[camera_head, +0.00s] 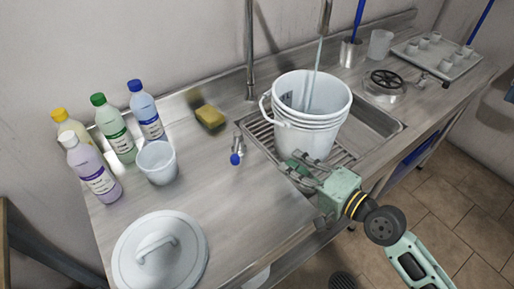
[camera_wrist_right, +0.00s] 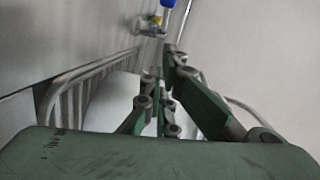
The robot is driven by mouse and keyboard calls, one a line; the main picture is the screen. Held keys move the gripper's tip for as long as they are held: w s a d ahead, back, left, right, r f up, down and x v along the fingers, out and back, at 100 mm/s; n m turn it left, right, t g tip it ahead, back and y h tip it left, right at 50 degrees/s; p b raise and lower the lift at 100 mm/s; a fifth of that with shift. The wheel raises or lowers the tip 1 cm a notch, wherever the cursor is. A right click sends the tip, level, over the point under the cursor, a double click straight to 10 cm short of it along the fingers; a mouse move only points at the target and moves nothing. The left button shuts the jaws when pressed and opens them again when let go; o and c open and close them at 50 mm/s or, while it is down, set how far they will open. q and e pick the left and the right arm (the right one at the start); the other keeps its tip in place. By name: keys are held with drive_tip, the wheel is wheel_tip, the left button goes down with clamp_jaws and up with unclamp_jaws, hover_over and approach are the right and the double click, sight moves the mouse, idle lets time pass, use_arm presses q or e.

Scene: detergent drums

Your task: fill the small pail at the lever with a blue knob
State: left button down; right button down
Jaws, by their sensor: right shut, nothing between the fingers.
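A white pail (camera_head: 306,108) with a wire handle stands upright on the rack in the sink. A pale stream of water (camera_head: 315,62) runs from the spout (camera_head: 325,15) down into it; the water level inside cannot be told. The lever with a blue knob (camera_head: 236,157) sits on the counter's edge left of the pail. A blue knob also shows at the top of the right wrist view (camera_wrist_right: 168,3). My right gripper (camera_head: 291,165) is shut and empty, low in front of the pail, to the right of the lever and apart from it. My left gripper is out of view.
A round white lid (camera_head: 160,252) lies at the front left. A yellow sponge (camera_head: 210,117) is at the back. A tray of small cups (camera_head: 437,57) stands far right. The counter between lid and sink is clear.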

sight(237, 147)
drive_tip(key=p+x, duration=0.1)
drive_tip(key=x, duration=0.6)
drive_tip(key=shift+w+a+r, duration=0.1)
drive_tip(key=shift+w+a, duration=0.15)
drive_tip(key=shift+w, duration=0.05)
drive_tip(key=a, duration=0.1)
drive_tip(key=a+p, duration=0.1)
drive_tip(key=a, duration=0.1)
drive_tip(key=shift+w+a+f+p, duration=0.15)
drive_tip(key=shift+w+f+p, duration=0.15)
drive_tip(key=shift+w+f, duration=0.1)
drive_tip(key=shift+s+a+f, duration=0.1)
drive_tip(key=shift+a, duration=0.35)
drive_tip(key=shift+f, duration=0.1)
drive_tip(key=shift+s+a+p, duration=0.1)
drive_tip(key=shift+a+p, duration=0.35)
drive_tip(key=shift+a, duration=0.35)
